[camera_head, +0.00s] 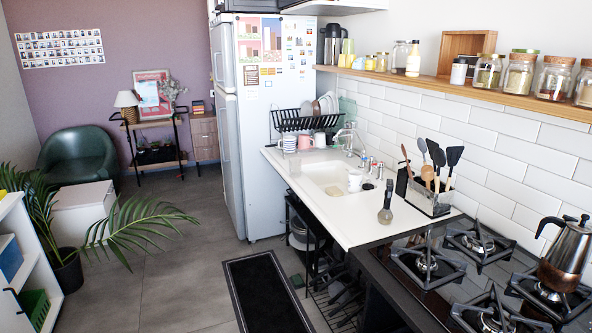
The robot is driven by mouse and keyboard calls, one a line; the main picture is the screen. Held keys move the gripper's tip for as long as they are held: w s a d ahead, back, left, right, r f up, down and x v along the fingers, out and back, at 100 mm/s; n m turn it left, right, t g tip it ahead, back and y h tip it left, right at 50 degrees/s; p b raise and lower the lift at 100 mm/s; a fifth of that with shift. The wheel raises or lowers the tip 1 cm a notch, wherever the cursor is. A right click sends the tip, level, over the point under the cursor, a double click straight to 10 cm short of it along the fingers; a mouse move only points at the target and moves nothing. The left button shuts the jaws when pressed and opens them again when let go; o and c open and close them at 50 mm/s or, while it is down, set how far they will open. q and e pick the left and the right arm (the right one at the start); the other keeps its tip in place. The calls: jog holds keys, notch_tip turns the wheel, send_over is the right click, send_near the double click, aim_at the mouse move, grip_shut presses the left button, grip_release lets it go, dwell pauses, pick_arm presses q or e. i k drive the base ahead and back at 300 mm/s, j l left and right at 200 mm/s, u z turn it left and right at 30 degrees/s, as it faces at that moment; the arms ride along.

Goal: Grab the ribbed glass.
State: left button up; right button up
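A small, clear, glass-like shape (295,166) stands on the white counter at the left edge of the sink. It is too small and faint to tell if it is ribbed. A white cup (355,181) stands at the sink's right side. A striped cup (289,145) and a pink mug (305,141) stand under the dish rack. Neither of my grippers shows in the head view.
The gas hob (470,265) fills the lower right, with a metal moka pot (567,252) on it. A utensil holder (430,195) and a dark grinder-like bottle (386,205) stand on the counter. A black mat (265,290) lies on the floor.

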aim_at(295, 164)
jog(key=i+j, duration=0.2)
jog(key=i, duration=0.4)
jog(key=i+j, duration=0.15)
jog(key=i, duration=0.4)
jog(key=i+j, duration=0.2)
jog(key=i, duration=0.4)
